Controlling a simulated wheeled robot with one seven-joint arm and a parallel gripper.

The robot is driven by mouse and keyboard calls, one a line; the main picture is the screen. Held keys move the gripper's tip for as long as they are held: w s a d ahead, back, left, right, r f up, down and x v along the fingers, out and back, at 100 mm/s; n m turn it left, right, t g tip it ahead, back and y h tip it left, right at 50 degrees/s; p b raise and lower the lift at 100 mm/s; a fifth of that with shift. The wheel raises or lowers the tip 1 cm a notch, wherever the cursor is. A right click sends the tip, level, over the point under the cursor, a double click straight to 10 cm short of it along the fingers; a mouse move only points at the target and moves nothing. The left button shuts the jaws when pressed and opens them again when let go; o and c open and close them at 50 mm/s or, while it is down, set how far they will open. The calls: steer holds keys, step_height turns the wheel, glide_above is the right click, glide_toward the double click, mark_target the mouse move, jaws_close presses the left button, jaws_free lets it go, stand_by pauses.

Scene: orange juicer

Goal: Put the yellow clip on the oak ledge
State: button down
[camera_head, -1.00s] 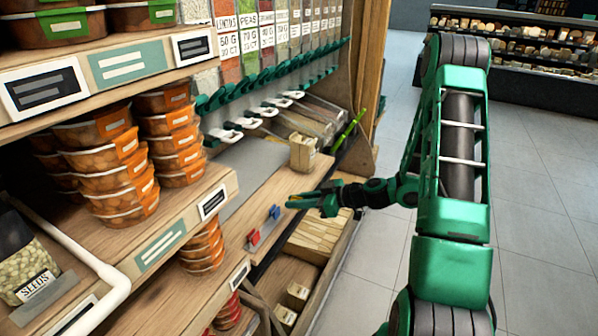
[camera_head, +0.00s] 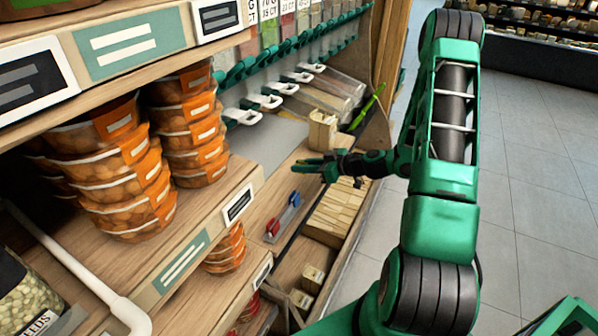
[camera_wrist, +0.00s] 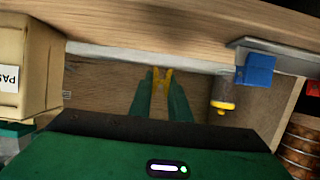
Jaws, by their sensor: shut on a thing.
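My gripper (camera_head: 310,167) is shut on the small yellow clip (camera_wrist: 161,79), which sits between the green fingertips in the wrist view. In the head view the clip is a tiny yellow patch at the fingers, mostly hidden. The oak ledge (camera_head: 262,200) is the light wooden shelf below the dispensers; its wood also spans the top of the wrist view (camera_wrist: 150,22). My gripper is at its outer side. I cannot tell whether the clip touches the ledge. A blue clip (camera_wrist: 258,68) and a red clip (camera_head: 272,227) sit on a grey rail.
A cream box (camera_head: 322,131) stands on the ledge behind my gripper. A row of dispensers with white spouts (camera_head: 264,101) overhangs the back. Stacked orange tubs (camera_head: 125,170) stand at left. The aisle floor (camera_head: 535,170) is open at right.

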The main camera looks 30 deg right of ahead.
mark_target(303, 181)
steer(key=shift+w+d+f, duration=0.1)
steer(key=shift+w+f, duration=0.05)
steer(key=shift+w, duration=0.05)
steer(key=shift+d+f, duration=0.2)
steer(key=shift+f, duration=1.75)
steer(key=shift+f, duration=0.1)
steer(key=c, duration=1.7)
jaws_free()
steer(key=shift+o, duration=0.2)
